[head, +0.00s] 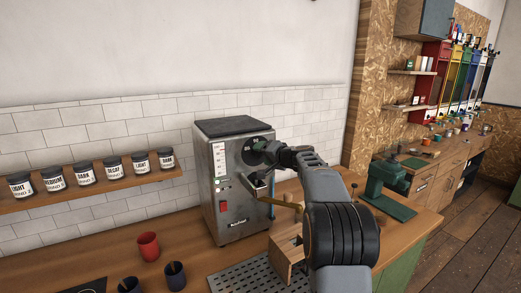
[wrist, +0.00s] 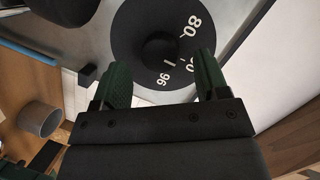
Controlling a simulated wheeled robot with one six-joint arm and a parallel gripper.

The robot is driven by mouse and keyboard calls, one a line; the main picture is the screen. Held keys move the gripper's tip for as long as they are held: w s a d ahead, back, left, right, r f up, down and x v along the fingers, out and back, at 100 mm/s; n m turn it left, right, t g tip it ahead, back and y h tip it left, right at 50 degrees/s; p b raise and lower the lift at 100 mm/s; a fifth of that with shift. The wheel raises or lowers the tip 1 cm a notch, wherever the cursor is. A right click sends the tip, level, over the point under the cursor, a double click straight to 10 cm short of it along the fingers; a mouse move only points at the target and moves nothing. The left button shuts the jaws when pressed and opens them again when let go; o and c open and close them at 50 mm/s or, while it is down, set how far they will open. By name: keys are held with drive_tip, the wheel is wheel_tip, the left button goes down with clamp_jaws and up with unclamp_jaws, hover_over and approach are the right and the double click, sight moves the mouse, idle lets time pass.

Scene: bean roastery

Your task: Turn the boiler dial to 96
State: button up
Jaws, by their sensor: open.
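The boiler (head: 207,170) is a steel box with a dark top, standing on the wooden counter in the head view. Its black dial (head: 250,151) is on the front face, partly hidden by my gripper (head: 272,155). In the wrist view the dial (wrist: 135,30) is a black disc with white numerals and a raised round knob (wrist: 160,50) in its middle. I read 80 at upper right and 96 at lower left; a number between is partly covered. A short white mark shows beside the knob. My gripper (wrist: 160,70) is open, its green fingers on either side of the knob with gaps.
A wooden-handled tool (head: 280,201) sticks out below my gripper, above a wooden box (head: 285,262). A perforated tray (head: 245,277), a red cup (head: 148,247) and two dark cups stand in front. Several labelled jars line the left shelf (head: 100,193). A green machine (head: 380,180) stands right.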

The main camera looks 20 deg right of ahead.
drive_tip(key=shift+p+x, duration=0.3)
drive_tip(key=shift+x, duration=0.75)
drive_tip(key=c, duration=0.9)
